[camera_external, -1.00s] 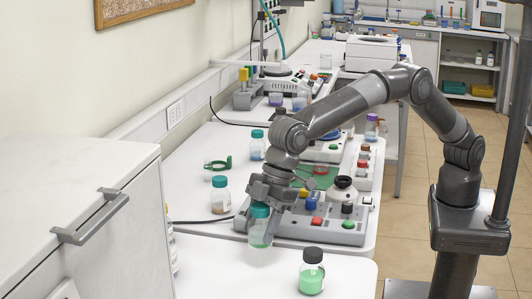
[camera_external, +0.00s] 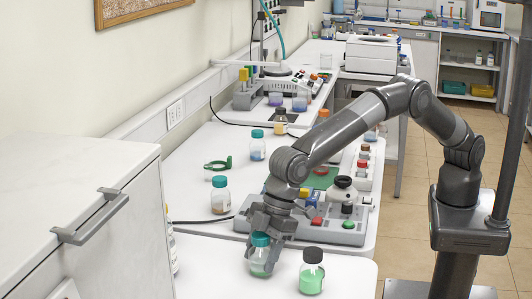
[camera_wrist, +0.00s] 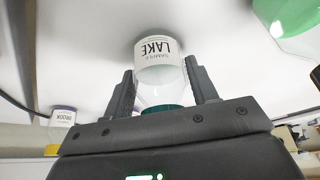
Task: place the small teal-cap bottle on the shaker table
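My gripper (camera_external: 262,254) points down over the front white bench. It is shut on a small clear bottle (camera_external: 256,267) with a teal cap (camera_external: 261,239), held upright. In the wrist view the bottle (camera_wrist: 160,72) sits between both fingers, and its label reads "SAMPLE LAKE". I cannot tell whether its base touches the bench. Two other teal-cap bottles stand further back, one with brownish contents (camera_external: 221,200) and one with blue (camera_external: 257,150). A grey console (camera_external: 290,228) with coloured buttons lies behind the gripper. I cannot tell for sure which device is the shaker table.
A black-cap bottle of green liquid (camera_external: 312,275) stands close to the right of the held bottle. A green ring-shaped item (camera_external: 218,164) lies on the middle bench. A white cabinet (camera_external: 80,205) borders the left. Bare bench (camera_external: 215,265) lies left of the gripper.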

